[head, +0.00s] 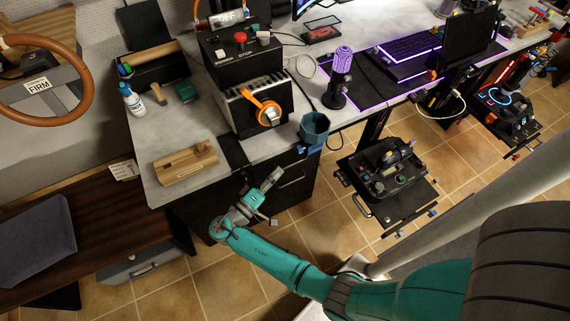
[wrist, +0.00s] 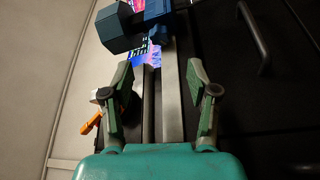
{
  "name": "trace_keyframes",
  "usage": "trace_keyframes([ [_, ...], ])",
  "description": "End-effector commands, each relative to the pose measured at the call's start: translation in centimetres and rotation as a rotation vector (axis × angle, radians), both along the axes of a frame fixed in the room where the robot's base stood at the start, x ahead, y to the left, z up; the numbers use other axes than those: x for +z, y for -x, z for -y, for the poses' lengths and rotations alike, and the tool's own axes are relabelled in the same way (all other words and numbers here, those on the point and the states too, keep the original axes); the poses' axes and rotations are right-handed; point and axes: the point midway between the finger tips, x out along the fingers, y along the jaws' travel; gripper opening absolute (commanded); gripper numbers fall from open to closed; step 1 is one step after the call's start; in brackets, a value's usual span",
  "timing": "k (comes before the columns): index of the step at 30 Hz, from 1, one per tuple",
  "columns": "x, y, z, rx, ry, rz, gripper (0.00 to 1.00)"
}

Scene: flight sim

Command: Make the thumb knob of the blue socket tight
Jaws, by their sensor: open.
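The blue socket (head: 314,127) is a dark blue, cup-like, many-sided piece at the front edge of the grey desk. It also shows at the top of the wrist view (wrist: 118,27), with a blue clamp part (wrist: 157,12) beside it. Small blue parts (head: 309,149) show below the socket at the desk edge; I cannot tell for sure which is the thumb knob. My gripper (head: 258,184) is open and empty, below and left of the socket in the head view. In the wrist view its fingers (wrist: 160,76) are spread apart, with the socket beyond them, untouched.
The grey desk (head: 215,138) carries a black control box (head: 240,55), a machine with an orange lever (head: 262,108), a wooden block (head: 187,164) and a purple microphone (head: 340,70). Dark drawers (head: 290,185) lie under its edge. A black control stand (head: 385,180) stands right, over tiled floor.

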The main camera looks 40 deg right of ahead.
Motion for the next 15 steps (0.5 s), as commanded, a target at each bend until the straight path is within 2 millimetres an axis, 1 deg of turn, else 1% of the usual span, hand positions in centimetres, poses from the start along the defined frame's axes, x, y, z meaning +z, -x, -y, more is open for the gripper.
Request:
trace_keyframes([
  [1, -0.1, 0.0, -0.8, 0.003, 0.000, 0.000, 0.59],
  [6, -0.3, 0.2, -2.1, 0.000, -0.001, 0.000, 0.59],
  [15, -0.3, 0.2, -2.4, -0.001, 0.000, -0.001, 0.59],
])
